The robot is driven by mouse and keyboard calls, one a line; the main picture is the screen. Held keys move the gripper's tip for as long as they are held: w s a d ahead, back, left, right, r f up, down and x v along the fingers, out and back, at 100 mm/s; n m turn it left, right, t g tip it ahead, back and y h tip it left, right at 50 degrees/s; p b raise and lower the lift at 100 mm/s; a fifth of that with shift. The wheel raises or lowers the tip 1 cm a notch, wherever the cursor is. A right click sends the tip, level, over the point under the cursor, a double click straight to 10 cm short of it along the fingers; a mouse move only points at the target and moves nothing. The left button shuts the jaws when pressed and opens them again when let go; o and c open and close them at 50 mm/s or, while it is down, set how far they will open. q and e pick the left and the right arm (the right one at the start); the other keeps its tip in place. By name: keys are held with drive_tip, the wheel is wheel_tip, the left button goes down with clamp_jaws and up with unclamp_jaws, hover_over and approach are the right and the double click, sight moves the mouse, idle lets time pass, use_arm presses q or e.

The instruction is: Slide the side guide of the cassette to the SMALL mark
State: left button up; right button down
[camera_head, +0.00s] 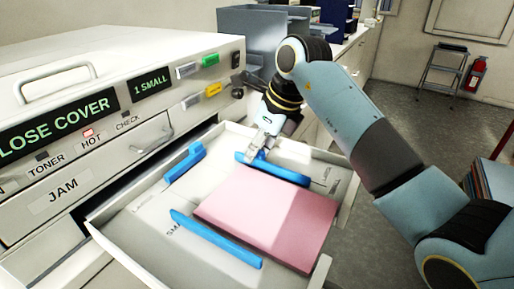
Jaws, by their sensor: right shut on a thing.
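The cassette (150,205) is an open, light grey tray pulled out of the printer. A pink paper stack (268,215) lies in it. A blue side guide (283,172) stands along the far side of the stack. My right gripper (254,156) is shut on the left end of this guide. Another blue guide (216,239) lies along the near side of the stack. A third blue piece (184,163) stands at the tray's left, apart from the paper. Lettering starting "SM" (173,228) shows beside the near guide, partly hidden by it. My left gripper is out of view.
The white printer (130,75) stands at the left, with panels reading "LOSE COVER" and "1 SMALL". A door marked "JAM" (64,188) is beside the tray. Grey trays (250,30) stand behind. Open floor (420,125) lies to the right.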

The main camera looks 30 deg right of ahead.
drive_tip(key=shift+s+a+r, duration=0.1)
drive_tip(key=shift+s+a, duration=0.05)
drive_tip(key=shift+a, duration=0.15)
drive_tip(key=c, duration=1.5)
unclamp_jaws()
drive_tip(key=shift+c, duration=0.2)
drive_tip(key=o, duration=0.3)
drive_tip(key=shift+d, duration=0.2)
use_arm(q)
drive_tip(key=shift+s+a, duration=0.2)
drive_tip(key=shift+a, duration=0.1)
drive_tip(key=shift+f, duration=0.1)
use_arm(e)
drive_tip(key=shift+a, duration=0.1)
